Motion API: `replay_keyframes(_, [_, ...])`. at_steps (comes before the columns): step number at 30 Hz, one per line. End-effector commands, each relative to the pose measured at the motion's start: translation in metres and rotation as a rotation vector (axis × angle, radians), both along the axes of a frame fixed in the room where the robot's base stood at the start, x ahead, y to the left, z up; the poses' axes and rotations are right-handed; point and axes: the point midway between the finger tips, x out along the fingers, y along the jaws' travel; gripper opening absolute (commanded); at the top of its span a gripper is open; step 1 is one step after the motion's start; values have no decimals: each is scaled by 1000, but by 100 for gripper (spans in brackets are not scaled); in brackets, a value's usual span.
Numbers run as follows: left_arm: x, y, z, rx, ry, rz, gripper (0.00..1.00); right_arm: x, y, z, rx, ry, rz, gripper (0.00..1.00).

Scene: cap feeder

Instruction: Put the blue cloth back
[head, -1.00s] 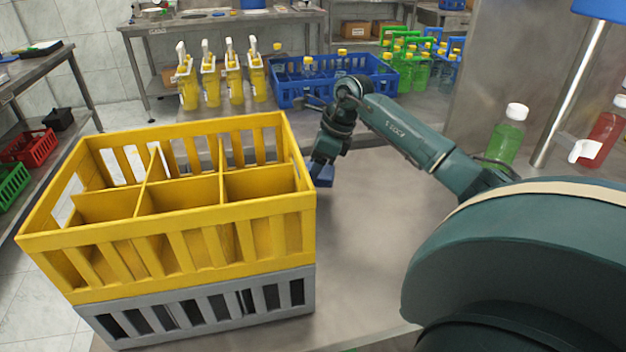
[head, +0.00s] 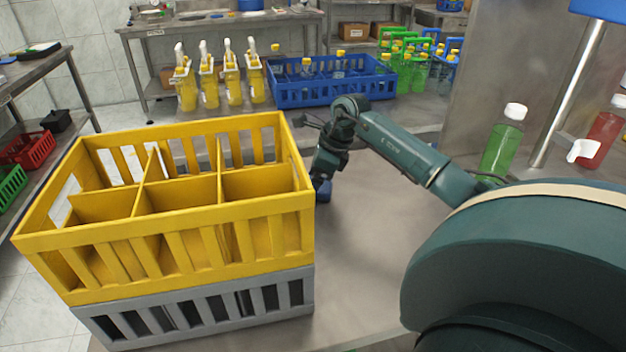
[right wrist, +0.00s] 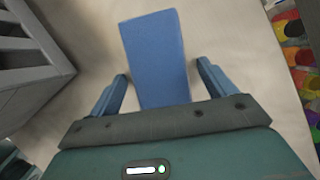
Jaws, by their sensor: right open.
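The blue cloth (right wrist: 158,50) shows in the right wrist view as a flat blue strip above the light table surface. It lies between the two fingers of my right gripper (right wrist: 160,92), which are open with a narrow gap on each side of it. In the head view the right gripper (head: 320,184) points down just right of the crates, with a small part of the blue cloth (head: 325,191) at its tips. The arm hides the rest of the cloth there. I cannot tell whether the cloth touches the table. My left gripper is not in view.
A yellow divided crate (head: 190,215) on a grey crate (head: 75,312) stands close to the left of the gripper. A blue crate (head: 330,97) with bottles is behind. A green bottle (head: 503,140) stands at right. Colourful caps (right wrist: 300,57) show in the wrist view. The table centre is clear.

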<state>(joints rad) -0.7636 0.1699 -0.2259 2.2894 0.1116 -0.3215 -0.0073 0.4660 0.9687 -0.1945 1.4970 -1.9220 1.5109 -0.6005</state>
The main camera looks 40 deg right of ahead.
Motion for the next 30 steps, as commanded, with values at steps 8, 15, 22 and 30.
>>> replay_keyframes(8, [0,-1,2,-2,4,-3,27,-2,-2,10,-1,-1,-1,83])
replay_keyframes(15, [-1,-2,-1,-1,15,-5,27,-16,-15,55,-5,-4,-1,83])
replay_keyframes(22, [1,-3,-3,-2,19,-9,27,-29,-24,96,-2,-2,0,83])
replay_keyframes(30, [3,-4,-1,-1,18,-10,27,-36,-29,114,0,0,0,83])
